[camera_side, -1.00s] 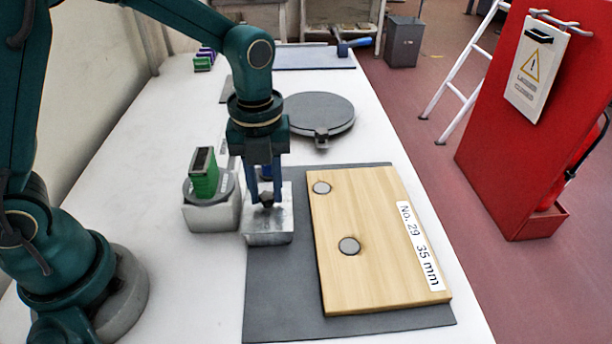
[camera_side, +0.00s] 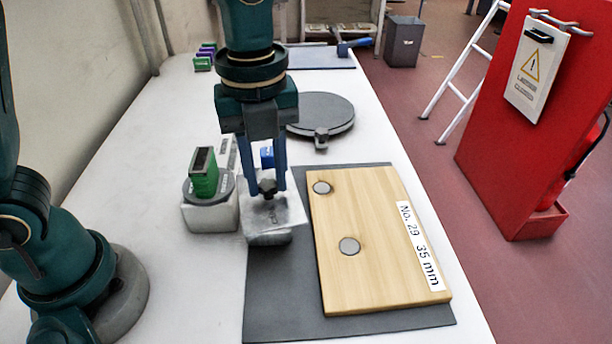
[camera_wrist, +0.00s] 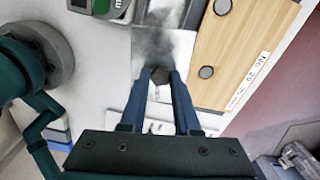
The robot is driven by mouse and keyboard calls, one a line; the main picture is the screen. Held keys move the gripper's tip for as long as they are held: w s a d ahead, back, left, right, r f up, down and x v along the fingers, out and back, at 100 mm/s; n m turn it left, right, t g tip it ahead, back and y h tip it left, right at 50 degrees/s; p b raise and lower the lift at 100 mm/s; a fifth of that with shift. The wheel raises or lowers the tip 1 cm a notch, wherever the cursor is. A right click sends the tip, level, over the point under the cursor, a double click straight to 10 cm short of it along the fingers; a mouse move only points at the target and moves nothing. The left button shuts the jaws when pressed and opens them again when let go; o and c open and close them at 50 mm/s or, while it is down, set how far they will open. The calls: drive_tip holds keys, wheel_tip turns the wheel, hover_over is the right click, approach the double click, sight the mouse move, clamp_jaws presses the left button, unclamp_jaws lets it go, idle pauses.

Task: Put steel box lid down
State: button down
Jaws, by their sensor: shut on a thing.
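My gripper (camera_side: 268,187) is shut on the dark knob of the steel box lid (camera_side: 287,210), fingers pointing down. The lid is a bright metal plate at the left edge of the grey mat. It sits at or just above the steel box (camera_side: 266,239), turned a little and overhanging on the right. I cannot tell whether lid and box touch. In the wrist view my gripper (camera_wrist: 160,76) closes around the knob; a dark blurred patch lies on the metal beyond it. The box's inside is hidden.
A wooden board (camera_side: 375,255) with two metal discs lies on the grey mat (camera_side: 270,310), right of the box. A green device (camera_side: 204,176) on a pale block stands close left. A round dark plate (camera_side: 322,112) lies behind. Bare white table is at front left.

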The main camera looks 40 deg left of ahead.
drive_tip(key=s+d+f+m, duration=0.1)
drive_tip(key=s+d+m, duration=0.1)
drive_tip(key=s+d, duration=0.4)
drive_tip(key=f, duration=1)
drive_tip(key=shift+s+a, duration=0.3)
drive_tip(key=shift+s, duration=0.05)
drive_tip(key=shift+f, duration=0.1)
drive_tip(key=c, duration=0.6)
unclamp_jaws()
drive_tip(key=shift+c, duration=0.2)
